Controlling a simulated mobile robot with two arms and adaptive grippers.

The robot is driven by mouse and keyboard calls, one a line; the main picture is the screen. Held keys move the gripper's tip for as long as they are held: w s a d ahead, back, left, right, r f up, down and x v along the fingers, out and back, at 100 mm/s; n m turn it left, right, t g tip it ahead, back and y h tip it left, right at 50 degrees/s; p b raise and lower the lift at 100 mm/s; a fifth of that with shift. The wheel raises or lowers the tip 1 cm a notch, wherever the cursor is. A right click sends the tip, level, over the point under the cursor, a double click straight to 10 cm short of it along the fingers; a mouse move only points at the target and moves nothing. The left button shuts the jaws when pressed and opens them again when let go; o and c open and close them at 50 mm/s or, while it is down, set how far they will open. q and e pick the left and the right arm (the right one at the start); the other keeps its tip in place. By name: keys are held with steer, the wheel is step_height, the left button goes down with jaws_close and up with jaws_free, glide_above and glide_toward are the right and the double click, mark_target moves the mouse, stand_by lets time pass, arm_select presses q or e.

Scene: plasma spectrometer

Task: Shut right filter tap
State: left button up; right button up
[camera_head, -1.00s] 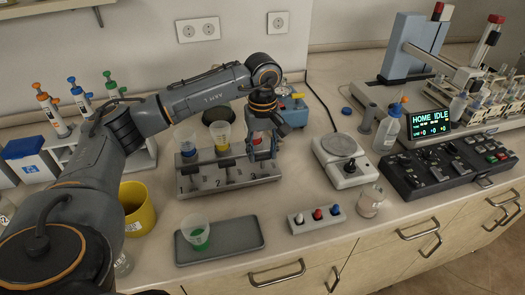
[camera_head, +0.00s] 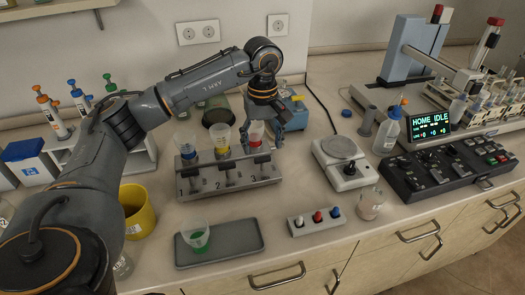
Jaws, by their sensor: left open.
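The filter stand (camera_head: 222,188) is a grey metal block on the bench, with numbers on its front and three black taps. The right filter tap (camera_head: 262,160) stands below the funnel with red contents (camera_head: 256,133). My left gripper (camera_head: 266,118) is open and empty, above and behind the right tap, beside the red funnel. It looks clear of the tap. My right gripper is out of view.
A blue device (camera_head: 294,115) stands close behind my left gripper. A grey tray (camera_head: 236,236) with a cup of green liquid (camera_head: 196,236) lies in front of the stand. A yellow mug (camera_head: 137,210) is at left, and a hotplate-like unit (camera_head: 342,160) at right.

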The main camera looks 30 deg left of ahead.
arm_select(q)
step_height(320, 180, up, 8)
steer(key=shift+r, duration=0.2)
stand_by(0.3)
step_height(320, 180, up, 8)
steer(key=p, duration=0.8)
glide_above(263, 158)
steer(key=shift+f, duration=0.15)
steer(key=shift+a, duration=0.1)
steer(key=shift+f, duration=0.1)
